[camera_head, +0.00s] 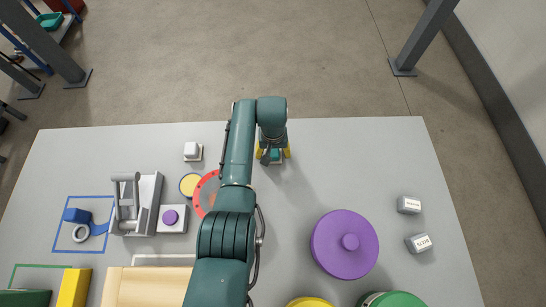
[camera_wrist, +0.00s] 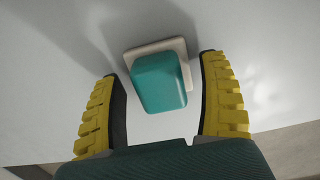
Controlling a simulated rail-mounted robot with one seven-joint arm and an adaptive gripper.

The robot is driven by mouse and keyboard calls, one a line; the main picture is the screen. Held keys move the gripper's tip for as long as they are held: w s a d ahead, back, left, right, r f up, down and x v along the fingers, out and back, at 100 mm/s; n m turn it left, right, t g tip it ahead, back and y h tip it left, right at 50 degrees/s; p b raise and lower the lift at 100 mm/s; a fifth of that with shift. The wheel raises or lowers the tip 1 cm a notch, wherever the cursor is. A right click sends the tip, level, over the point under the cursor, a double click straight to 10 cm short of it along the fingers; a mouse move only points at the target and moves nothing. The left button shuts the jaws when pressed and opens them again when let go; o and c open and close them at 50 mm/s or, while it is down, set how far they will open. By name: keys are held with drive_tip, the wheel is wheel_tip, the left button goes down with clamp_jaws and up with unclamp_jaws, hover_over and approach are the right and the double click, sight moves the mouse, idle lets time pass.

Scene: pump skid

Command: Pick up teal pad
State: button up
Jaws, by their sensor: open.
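The teal pad (camera_wrist: 160,82) is a rounded teal block on a pale square base (camera_wrist: 185,50), seen between my fingers in the wrist view. In the head view only a bit of the teal pad (camera_head: 275,155) shows under my wrist, near the far edge of the table. My gripper (camera_wrist: 158,95) is open, with one yellow finger on each side of the pad and a visible gap to the right finger. The fingers point at the table. I cannot tell how far the tips are above the table.
A yellow disc (camera_head: 189,185) and a red ring (camera_head: 206,190) lie left of my arm. A purple lidded disc (camera_head: 344,244) and two grey labelled blocks (camera_head: 409,204) are to the right. The grey table (camera_head: 350,150) is clear right of my gripper.

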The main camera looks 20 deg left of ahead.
sight(273, 151)
drive_tip(key=shift+r, duration=0.1)
drive_tip(key=shift+w, duration=0.15)
drive_tip(key=shift+c, duration=1.2)
drive_tip(key=c, duration=1)
drive_tip(key=shift+c, duration=0.2)
wheel_tip(273, 151, up, 10)
drive_tip(key=p, duration=0.7)
drive_tip(key=o, duration=0.6)
drive_tip(key=shift+c, duration=0.2)
drive_tip(key=c, duration=0.4)
drive_tip(key=shift+r, duration=0.1)
